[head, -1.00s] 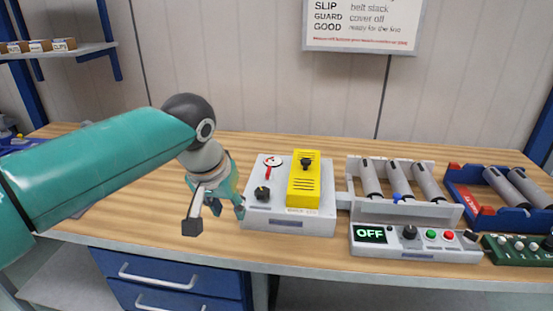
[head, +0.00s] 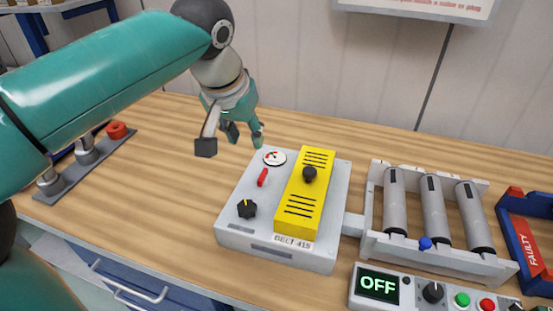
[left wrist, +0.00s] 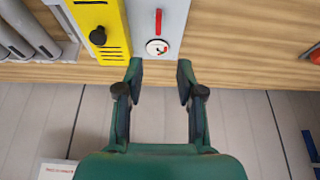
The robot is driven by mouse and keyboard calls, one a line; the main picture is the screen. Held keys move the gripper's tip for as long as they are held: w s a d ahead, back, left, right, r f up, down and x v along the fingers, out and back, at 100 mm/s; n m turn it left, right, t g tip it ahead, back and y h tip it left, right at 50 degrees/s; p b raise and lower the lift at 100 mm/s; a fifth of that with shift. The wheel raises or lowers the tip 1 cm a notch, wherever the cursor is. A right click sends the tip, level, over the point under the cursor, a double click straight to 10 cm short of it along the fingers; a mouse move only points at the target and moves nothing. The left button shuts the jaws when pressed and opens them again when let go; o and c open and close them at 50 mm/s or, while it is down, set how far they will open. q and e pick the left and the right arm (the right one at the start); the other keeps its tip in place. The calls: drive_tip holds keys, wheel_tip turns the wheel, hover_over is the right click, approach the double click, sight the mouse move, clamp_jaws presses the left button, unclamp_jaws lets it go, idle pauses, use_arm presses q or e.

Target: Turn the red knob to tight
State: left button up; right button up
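The red knob (head: 262,177) is a narrow red bar on the top of a grey box (head: 228,222), just in front of a round white gauge (head: 274,157). It also shows in the left wrist view (left wrist: 158,21), beyond the gauge (left wrist: 157,47). My left gripper (head: 244,133) is open and empty near the back left of the box, apart from the knob. In the left wrist view its two fingers (left wrist: 160,68) are spread below the gauge. My right gripper is not in view.
A yellow slotted cover (head: 305,190) with a black knob stands beside the red knob. A black dial (head: 246,208) sits in front. Grey rollers (head: 433,208) and an OFF control panel (head: 405,290) are at right. A rack (head: 82,162) stands at left; the wood between is clear.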

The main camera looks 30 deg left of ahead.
sight(263, 174)
use_arm(q)
drive_tip(key=x, duration=0.5)
drive_tip(key=b+x, duration=0.1)
drive_tip(key=x, duration=1.1)
drive_tip(key=shift+w+r, duration=0.15)
drive_tip(key=shift+w, duration=0.2)
clamp_jaws()
drive_tip(key=shift+d, duration=0.1)
